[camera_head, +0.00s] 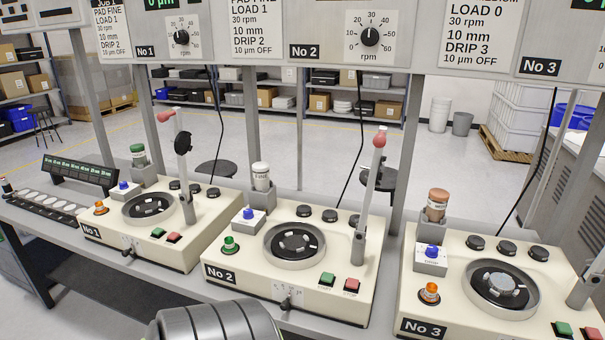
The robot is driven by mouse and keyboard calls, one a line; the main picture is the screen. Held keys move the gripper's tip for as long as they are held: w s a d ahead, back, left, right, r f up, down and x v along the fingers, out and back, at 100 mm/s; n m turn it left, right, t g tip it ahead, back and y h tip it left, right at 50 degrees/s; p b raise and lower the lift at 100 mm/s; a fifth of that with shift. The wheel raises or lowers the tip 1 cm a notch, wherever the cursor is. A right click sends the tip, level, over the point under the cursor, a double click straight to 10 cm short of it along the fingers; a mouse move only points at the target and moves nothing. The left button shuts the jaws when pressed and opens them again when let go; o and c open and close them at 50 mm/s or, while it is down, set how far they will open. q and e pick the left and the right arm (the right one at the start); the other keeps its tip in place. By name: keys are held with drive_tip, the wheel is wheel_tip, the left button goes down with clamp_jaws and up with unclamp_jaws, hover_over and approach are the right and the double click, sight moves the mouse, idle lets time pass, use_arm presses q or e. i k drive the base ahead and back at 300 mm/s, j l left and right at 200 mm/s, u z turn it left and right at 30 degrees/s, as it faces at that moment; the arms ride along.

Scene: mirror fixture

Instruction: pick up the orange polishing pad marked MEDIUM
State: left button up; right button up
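I cannot make out an orange polishing pad or a MEDIUM label on one. Orange-topped parts show at station No 3: a bottle with an orange-brown cap (438,196) and a small orange knob-like part (430,292). A similar orange part (100,208) sits on station No 1. The card above No 3 (482,35) has its top line cut off, ending in what looks like "DIUM". Neither of my grippers is in view.
Three cream polishing machines, No 1 (118,245), No 2 (222,290) and No 3 (450,322), stand on a bench with upright arms and round platens. A dark tray with pale discs (50,205) lies far left. A grey ribbed cylinder (215,325) fills the bottom edge.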

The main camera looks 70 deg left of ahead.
sight(100, 209)
drive_tip(key=u, duration=3.4)
drive_tip(key=z, duration=0.3)
drive_tip(key=i+j+z, duration=0.2)
drive_tip(key=z, duration=0.2)
drive_tip(key=i+j+z, duration=0.1)
drive_tip(key=j+z, duration=0.75)
drive_tip(key=i+j+z, duration=0.1)
drive_tip(key=j+z, duration=0.3)
